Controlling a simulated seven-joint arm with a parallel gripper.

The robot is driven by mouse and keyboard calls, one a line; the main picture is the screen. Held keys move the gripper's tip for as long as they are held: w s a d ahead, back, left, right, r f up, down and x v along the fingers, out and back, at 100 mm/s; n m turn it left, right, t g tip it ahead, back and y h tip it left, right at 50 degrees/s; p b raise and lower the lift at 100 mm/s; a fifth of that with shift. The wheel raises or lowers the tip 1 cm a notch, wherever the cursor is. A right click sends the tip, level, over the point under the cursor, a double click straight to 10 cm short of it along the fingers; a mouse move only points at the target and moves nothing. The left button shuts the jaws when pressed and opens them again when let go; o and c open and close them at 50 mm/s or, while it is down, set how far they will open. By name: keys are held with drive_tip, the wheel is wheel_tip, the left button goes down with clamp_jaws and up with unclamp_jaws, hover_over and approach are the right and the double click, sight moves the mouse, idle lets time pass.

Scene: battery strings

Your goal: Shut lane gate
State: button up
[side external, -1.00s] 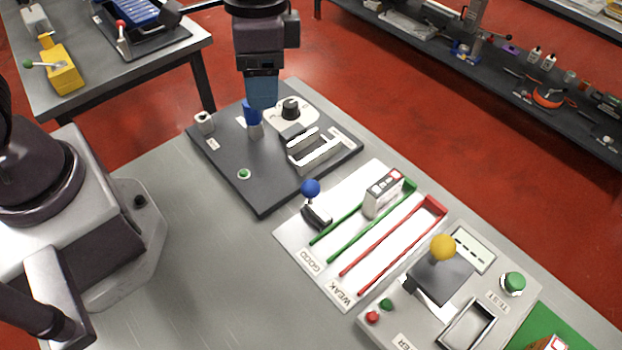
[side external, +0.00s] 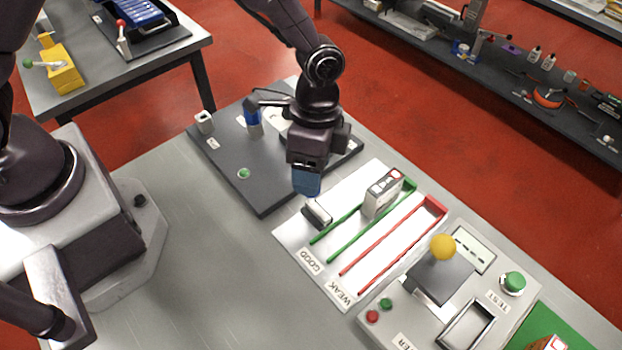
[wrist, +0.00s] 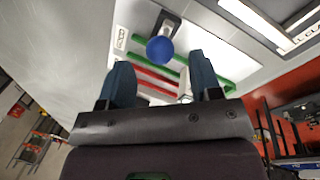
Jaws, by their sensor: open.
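The lane gate is a small dark and grey block (side external: 317,213) with a blue ball knob (wrist: 160,50), at the near left of the white lane board (side external: 292,238). My gripper (side external: 307,190) points down over it and hides the knob in the side view. In the wrist view my gripper (wrist: 160,66) is open, and the knob shows between its two blue fingers. I cannot tell whether the fingers touch the knob. The board has green GOOD rails (side external: 345,245) and red WEAK rails (side external: 385,260).
A grey boxy cell (side external: 382,194) stands upright in the green lane. A dark plate (side external: 262,192) with fixtures lies behind my gripper. A tester with a yellow ball lever (side external: 443,246) sits at the right. The bench to the front left is bare.

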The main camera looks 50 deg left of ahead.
drive_tip(key=shift+s+d+f, duration=0.1)
drive_tip(key=shift+s+f, duration=0.05)
drive_tip(key=shift+f, duration=0.65)
drive_tip(key=shift+s+d+f, duration=0.1)
drive_tip(key=shift+f, duration=0.7)
clamp_jaws()
drive_tip(key=shift+d, duration=2.6)
drive_tip(key=shift+c, duration=0.6)
unclamp_jaws()
drive_tip(key=shift+o, duration=0.6)
drive_tip(key=shift+a+r, duration=0.1)
